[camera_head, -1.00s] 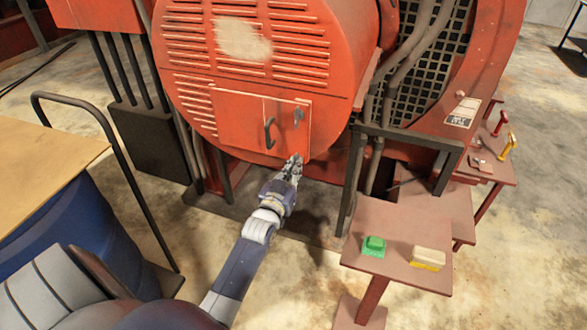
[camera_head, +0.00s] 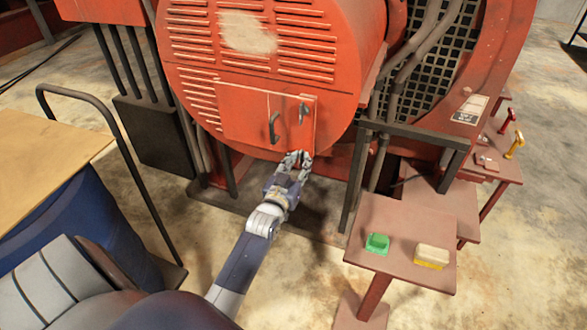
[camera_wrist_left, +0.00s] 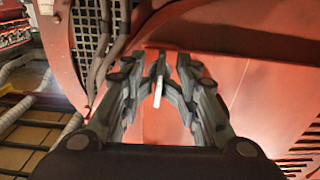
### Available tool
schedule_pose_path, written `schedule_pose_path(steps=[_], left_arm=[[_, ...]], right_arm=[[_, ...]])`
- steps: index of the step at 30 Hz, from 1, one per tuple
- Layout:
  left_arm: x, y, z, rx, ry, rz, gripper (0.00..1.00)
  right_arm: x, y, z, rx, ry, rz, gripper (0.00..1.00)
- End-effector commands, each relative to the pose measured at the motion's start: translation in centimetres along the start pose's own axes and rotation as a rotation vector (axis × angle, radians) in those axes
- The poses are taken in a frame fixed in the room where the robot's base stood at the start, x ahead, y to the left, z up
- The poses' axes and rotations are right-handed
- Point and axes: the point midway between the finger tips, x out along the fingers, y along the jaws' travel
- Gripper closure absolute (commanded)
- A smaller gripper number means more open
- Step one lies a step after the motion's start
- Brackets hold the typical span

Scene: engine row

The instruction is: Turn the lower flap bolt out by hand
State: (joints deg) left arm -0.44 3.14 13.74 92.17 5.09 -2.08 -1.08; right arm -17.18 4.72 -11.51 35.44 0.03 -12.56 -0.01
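The red flap (camera_head: 242,114) is on the lower front of the round red housing, with a dark handle (camera_head: 274,128) and a grey upper bolt (camera_head: 304,113) at its right. My left gripper (camera_head: 298,157) is at the flap's lower right corner and hides that spot in the head view. In the left wrist view the fingers (camera_wrist_left: 160,66) stand apart on either side of a narrow grey-and-white piece (camera_wrist_left: 157,95), which appears to be the lower flap bolt. I cannot tell whether they touch it. My right gripper is not in view.
A small red-brown stand (camera_head: 408,214) at the right carries a green block (camera_head: 377,243) and a cream-and-yellow block (camera_head: 432,256). A dark frame post (camera_head: 354,185) stands right of my left gripper. A table (camera_head: 45,160) and a dark rail (camera_head: 125,170) are at the left.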

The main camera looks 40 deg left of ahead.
Motion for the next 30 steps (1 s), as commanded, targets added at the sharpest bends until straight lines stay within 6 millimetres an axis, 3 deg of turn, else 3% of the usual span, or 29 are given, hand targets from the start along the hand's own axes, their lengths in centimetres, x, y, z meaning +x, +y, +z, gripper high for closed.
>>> schedule_pose_path(steps=[18,24,30], left_arm=[[-10.2,-0.1,0.1,-0.001,-0.003,-0.001,0.74],[-11.7,-0.1,0.1,0.0,-0.002,0.0,0.74],[-11.9,-0.1,0.0,-0.001,-0.001,0.0,0.74]], right_arm=[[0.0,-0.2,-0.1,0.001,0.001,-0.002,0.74],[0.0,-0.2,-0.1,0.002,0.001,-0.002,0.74],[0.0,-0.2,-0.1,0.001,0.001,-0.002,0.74]])
